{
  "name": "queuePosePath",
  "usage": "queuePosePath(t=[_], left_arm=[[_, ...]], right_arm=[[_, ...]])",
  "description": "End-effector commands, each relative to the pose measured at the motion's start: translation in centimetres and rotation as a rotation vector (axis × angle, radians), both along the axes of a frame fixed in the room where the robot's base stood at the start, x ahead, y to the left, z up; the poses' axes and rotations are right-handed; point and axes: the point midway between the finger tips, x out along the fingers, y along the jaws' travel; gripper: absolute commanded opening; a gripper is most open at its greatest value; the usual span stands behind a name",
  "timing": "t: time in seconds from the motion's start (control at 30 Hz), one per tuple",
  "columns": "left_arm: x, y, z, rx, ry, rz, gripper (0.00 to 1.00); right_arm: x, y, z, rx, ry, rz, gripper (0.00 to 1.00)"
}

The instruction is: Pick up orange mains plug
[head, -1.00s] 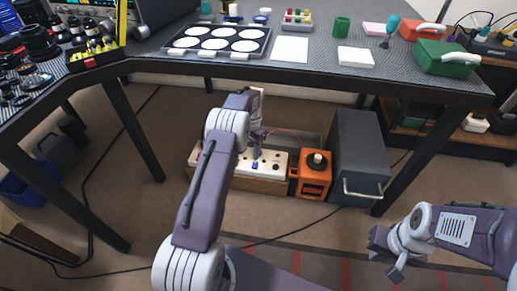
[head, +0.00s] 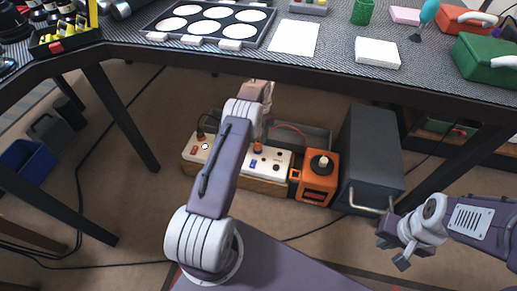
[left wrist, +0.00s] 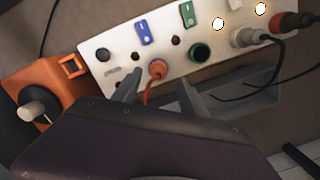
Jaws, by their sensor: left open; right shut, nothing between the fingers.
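The orange mains plug (left wrist: 157,69) sits at a socket of the white socket panel (left wrist: 115,65) in the left wrist view, with an orange cord running from it towards me. My left gripper (left wrist: 160,90) is open, one finger on each side of the plug and cord. I cannot tell whether the fingers touch it. In the head view the panel (head: 273,160) is on the floor under the table, and my left arm hides part of it. My right gripper (head: 393,253) is shut and empty, at the lower right in front of the dark grey cabinet.
An orange box with a black and white knob (head: 319,178) stands right of the panel, then the dark grey cabinet (head: 371,150). In the left wrist view a white plug (left wrist: 240,38) and a dark-and-orange plug (left wrist: 288,24) are in the panel. The table (head: 330,86) overhangs above.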

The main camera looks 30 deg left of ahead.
Motion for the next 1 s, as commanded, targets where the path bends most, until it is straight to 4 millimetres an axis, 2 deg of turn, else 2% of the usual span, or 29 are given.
queuePosePath(t=[0.17,0.43,0.67,0.7,0.87,1.0], left_arm=[[0.0,0.0,-0.8,0.001,-0.003,0.0,0.5],[-0.2,-0.1,-5.4,0.001,-0.001,0.0,0.5],[-0.3,-0.1,-5.3,0.0,-0.002,0.0,0.5],[-0.3,-0.1,-5.3,0.0,-0.002,0.0,0.45],[-0.3,-0.1,-5.3,0.0,-0.002,0.0,0.0],[-0.3,-0.1,-5.3,0.0,-0.002,0.0,0.0]], right_arm=[[0.0,0.0,-0.8,0.0,-0.001,0.0,0.0],[0.0,0.0,-5.4,0.0,0.0,0.0,0.0],[0.0,0.0,-5.2,0.0,-0.001,0.0,0.0],[0.0,0.0,-5.2,0.0,-0.001,0.0,0.0],[0.0,0.0,-5.2,0.0,-0.001,0.0,0.0],[0.0,0.0,-5.2,0.0,-0.001,0.0,0.0]])
